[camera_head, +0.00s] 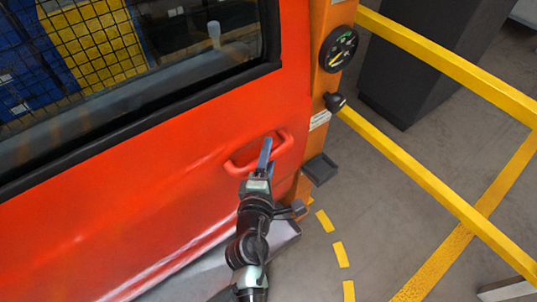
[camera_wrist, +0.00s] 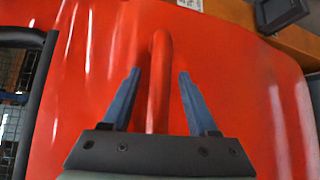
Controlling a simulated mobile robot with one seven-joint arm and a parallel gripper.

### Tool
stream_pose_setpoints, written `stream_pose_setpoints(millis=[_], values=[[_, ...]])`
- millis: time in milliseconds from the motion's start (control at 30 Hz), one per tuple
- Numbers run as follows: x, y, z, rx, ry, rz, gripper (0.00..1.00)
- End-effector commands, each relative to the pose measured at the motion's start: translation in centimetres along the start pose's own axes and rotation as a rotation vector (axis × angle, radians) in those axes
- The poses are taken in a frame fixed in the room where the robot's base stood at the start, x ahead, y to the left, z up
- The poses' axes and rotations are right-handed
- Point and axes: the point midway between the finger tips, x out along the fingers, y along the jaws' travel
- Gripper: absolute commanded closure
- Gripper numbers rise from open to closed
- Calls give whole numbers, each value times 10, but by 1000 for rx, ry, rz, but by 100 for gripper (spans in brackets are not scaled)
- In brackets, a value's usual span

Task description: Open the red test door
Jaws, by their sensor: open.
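The red test door (camera_head: 130,205) fills the left of the head view, with a window in its upper part. Its red loop handle (camera_head: 283,143) sits near the door's right edge. My gripper (camera_head: 266,155) is at the handle, its blue fingers pointing at it. In the wrist view, the handle (camera_wrist: 160,75) runs between the two open blue fingers of my gripper (camera_wrist: 158,88), with a visible gap on each side. The red door panel (camera_wrist: 240,80) lies behind. The door appears closed against the orange post (camera_head: 328,25). I cannot tell how deep the handle sits between the fingers.
A round gauge (camera_head: 338,48) and a black knob (camera_head: 334,101) are on the orange post. A small dark tray-like part (camera_head: 320,169) juts out below. Yellow rails (camera_head: 430,175) stand at the right. Grey floor (camera_head: 390,220) with yellow markings is open between them.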

Motion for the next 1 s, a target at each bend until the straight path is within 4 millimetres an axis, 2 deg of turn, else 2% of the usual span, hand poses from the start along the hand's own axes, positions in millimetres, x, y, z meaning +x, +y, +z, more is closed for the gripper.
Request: stream_pose_setpoints(millis=[233, 267, 567, 1000], values=[[1, 0, 0, 1, 0, 0, 41], [1, 0, 0, 1, 0, 0, 44], [0, 0, 0, 1, 0, 0, 98], [0, 0, 0, 1, 0, 0, 100]])
